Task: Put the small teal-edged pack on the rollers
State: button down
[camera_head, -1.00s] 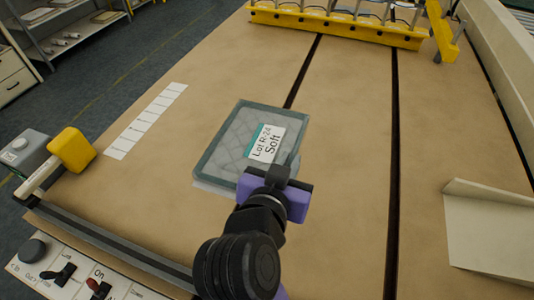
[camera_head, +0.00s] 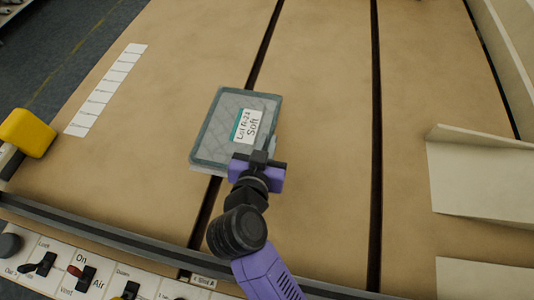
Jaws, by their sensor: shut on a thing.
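The small teal-edged pack (camera_head: 215,130) is a flat, grey quilted pack with a teal border. A white label on it reads "Lot R-24 Soft". It is over the tan table (camera_head: 320,130), left of centre, across a dark slot. My gripper (camera_head: 262,157) is shut on the pack's near right edge. The fingertips are partly hidden by the gripper body. I cannot tell whether the pack touches the table or hangs just above it. No rollers are clearly visible now.
A control panel (camera_head: 100,272) with switches runs along the near edge. A yellow block (camera_head: 28,132) stands at the left. Folded cream sheets (camera_head: 485,180) lie at the right. A white marked strip (camera_head: 105,90) lies upper left. The table beyond the pack is clear.

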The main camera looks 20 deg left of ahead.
jog(key=shift+f+b, duration=0.45)
jog(key=shift+f, duration=2.35)
jog(key=c, duration=1.5)
grip_release()
